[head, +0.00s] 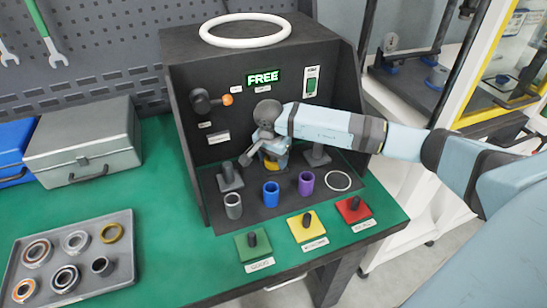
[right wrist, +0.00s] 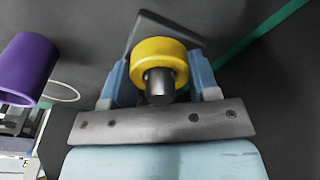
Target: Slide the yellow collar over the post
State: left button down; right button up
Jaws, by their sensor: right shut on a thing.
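The yellow collar (right wrist: 148,57) is held between the two blue fingers of my right gripper (right wrist: 160,75). The dark grey post (right wrist: 158,88) shows its end at the collar's opening in the right wrist view; the collar appears to be around it. The post's square base plate (right wrist: 143,32) shows behind the collar. In the head view my right gripper (head: 270,150) is at the middle of the black fixture, with the yellow collar (head: 270,165) low between its fingers. There the gripper hides most of this post. My left gripper is not in view.
Two other posts flank the gripper, left (head: 230,175) and right (head: 317,155). A bearing tray (head: 75,285) lies at left. Green table between is clear.

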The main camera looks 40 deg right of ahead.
jog(key=shift+f, duration=0.1)
dwell(0.4)
dwell(0.3)
jog(key=o, duration=1.3)
notch_tip(320, 180, up, 8)
jog(key=p, duration=0.4)
jog(key=shift+r, duration=0.25)
jog(key=shift+r+p, duration=0.3)
jog(key=shift+r, duration=0.05)
jog(key=shift+f, duration=0.1)
